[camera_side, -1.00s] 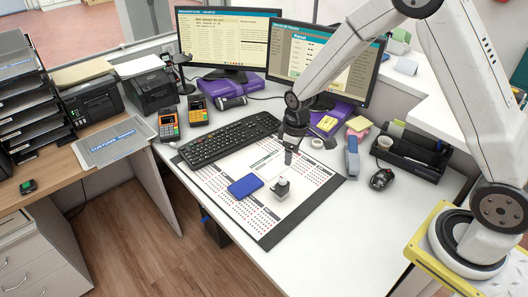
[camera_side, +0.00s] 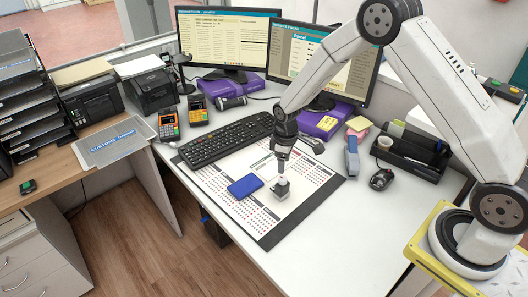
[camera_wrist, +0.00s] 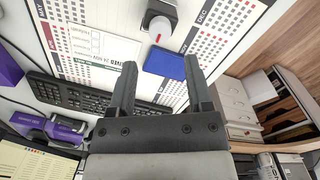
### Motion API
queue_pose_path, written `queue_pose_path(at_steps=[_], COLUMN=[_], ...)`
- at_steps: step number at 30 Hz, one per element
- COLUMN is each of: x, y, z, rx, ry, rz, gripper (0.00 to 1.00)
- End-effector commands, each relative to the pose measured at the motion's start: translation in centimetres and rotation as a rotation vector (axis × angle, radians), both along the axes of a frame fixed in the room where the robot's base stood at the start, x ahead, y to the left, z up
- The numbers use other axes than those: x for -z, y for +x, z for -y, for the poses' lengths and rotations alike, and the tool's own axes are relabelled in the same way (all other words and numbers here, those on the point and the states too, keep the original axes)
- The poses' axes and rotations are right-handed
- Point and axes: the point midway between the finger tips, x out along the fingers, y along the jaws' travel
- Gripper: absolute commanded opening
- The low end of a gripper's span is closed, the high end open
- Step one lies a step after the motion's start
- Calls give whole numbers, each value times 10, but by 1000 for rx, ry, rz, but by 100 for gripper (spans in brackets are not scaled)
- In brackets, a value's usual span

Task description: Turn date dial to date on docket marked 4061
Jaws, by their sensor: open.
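A small grey-white block with a dark top (camera_side: 281,188) stands on the calendar desk mat right of the blue pad (camera_side: 245,186). In the wrist view it is a squarish body with a round grey knob (camera_wrist: 160,27) bearing a red mark. A white docket (camera_wrist: 97,45) lies beside it on the mat; its print is too small and tilted to read surely, and I cannot make out 4061. My gripper (camera_side: 283,172) points down just above the block's top; whether it touches is unclear.
A black keyboard (camera_side: 225,139) lies behind the printed mat (camera_side: 265,240). Two monitors (camera_side: 228,40) stand at the back over purple boxes (camera_side: 208,87). A blue-grey stapler (camera_side: 352,158), a mouse (camera_side: 381,179) and a black organiser (camera_side: 412,152) are at the right. The front right desk is clear.

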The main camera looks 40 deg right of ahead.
Motion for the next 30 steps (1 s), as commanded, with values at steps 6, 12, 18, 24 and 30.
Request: queue_pose_path(at_steps=[6,12,18,24,30], x=[14,28,42,56,66], y=[-1,0,0,0,0], z=[0,0,0,0,0], rx=[0,0,0,0,0], ry=[0,0,0,0,0], rz=[-2,-1,0,0,1], gripper=[65,65,65,65,65])
